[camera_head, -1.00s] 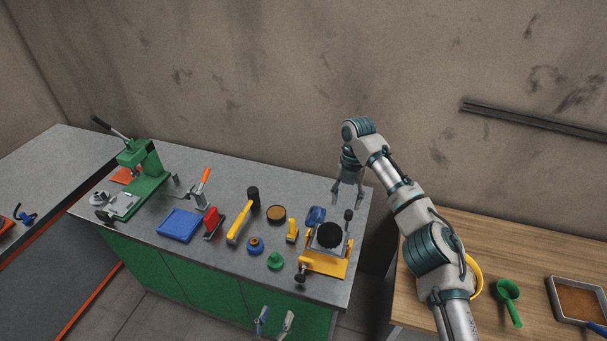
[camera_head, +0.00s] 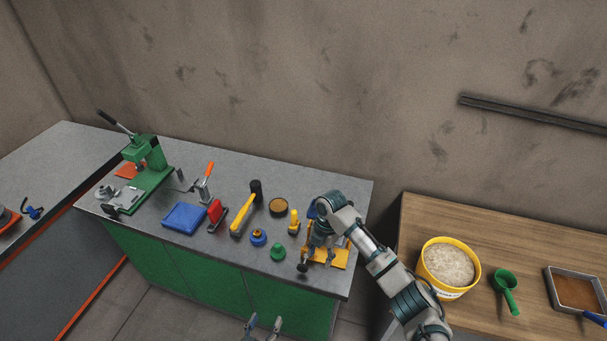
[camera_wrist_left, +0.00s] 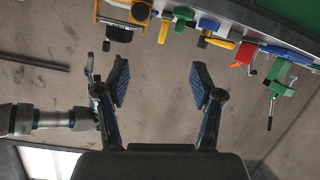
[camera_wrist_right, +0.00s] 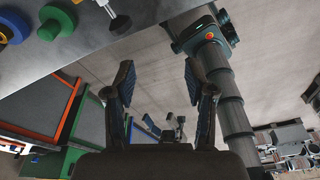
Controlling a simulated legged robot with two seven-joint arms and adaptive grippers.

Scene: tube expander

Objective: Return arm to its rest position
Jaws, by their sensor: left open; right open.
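My right arm comes in from the lower right in the head view and bends down at the bench's right end. Its gripper (camera_head: 318,256) hangs in front of the yellow-framed device (camera_head: 340,258) and hides much of it. I cannot tell in that view whether they touch. In the right wrist view the fingers (camera_wrist_right: 159,72) are apart with nothing between them. My left gripper (camera_head: 262,327) shows only its fingertips at the bottom edge of the head view, in front of the green bench. In the left wrist view its fingers (camera_wrist_left: 160,76) are apart and empty.
The grey bench top (camera_head: 225,262) holds a green press (camera_head: 148,165), a blue tray (camera_head: 184,218), a yellow-handled hammer (camera_head: 243,215) and a green knob (camera_head: 250,251). A yellow bucket (camera_head: 449,286) and green scoop (camera_head: 506,285) are on the wooden table (camera_head: 500,245) at right.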

